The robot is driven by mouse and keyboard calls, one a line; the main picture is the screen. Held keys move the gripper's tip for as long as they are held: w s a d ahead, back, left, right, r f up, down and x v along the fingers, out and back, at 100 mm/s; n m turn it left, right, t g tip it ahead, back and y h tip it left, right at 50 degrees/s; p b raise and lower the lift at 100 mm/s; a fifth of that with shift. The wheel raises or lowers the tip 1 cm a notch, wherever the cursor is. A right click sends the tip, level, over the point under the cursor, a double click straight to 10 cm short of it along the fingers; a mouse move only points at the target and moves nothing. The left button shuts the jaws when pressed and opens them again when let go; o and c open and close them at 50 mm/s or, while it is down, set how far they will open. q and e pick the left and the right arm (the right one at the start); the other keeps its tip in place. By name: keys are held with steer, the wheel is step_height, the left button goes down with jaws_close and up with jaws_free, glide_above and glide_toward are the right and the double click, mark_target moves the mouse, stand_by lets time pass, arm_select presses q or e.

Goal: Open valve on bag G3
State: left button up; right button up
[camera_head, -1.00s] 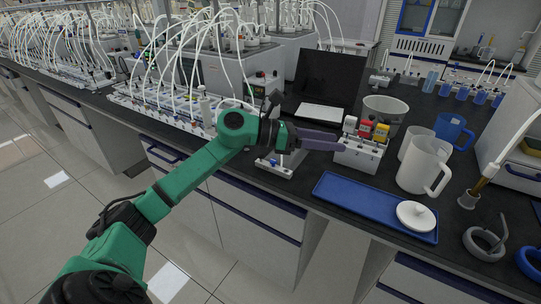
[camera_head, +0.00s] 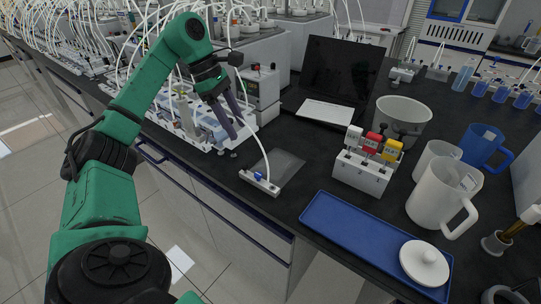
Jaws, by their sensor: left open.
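A flat grey bag (camera_head: 281,165) lies on the dark counter, with a white fitting carrying a small blue valve (camera_head: 260,176) at its near end. I cannot read a label on it, so I cannot tell whether it is G3, nor whether the valve is open. A thin white tube curves up from the fitting past my gripper. My left gripper (camera_head: 234,125) is open, its purple fingers pointing down above the counter, to the left of the bag and apart from the valve. My right gripper is out of view.
A white holder (camera_head: 357,176) with white, red and yellow tagged pieces stands right of the bag. A blue tray (camera_head: 352,236) with a white lid (camera_head: 424,262) lies in front. A laptop (camera_head: 335,75) stands behind. A tube-covered reactor rack (camera_head: 190,132) is at left; jugs (camera_head: 444,195) stand right.

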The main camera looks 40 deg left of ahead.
arm_select(q)
step_height(320, 180, down, 2)
steer(key=s+b, duration=0.1)
steer(key=s, duration=0.1)
steer(key=b, duration=0.1)
glide_toward(258, 174)
steer(key=x, duration=0.7)
steer(key=shift+f+b, duration=0.2)
steer(key=shift+b, duration=0.15)
steer(key=shift+f, duration=0.2)
steer(key=shift+d, duration=0.1)
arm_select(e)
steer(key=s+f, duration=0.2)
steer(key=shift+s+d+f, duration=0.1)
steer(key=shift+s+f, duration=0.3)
arm_select(q)
jaws_close()
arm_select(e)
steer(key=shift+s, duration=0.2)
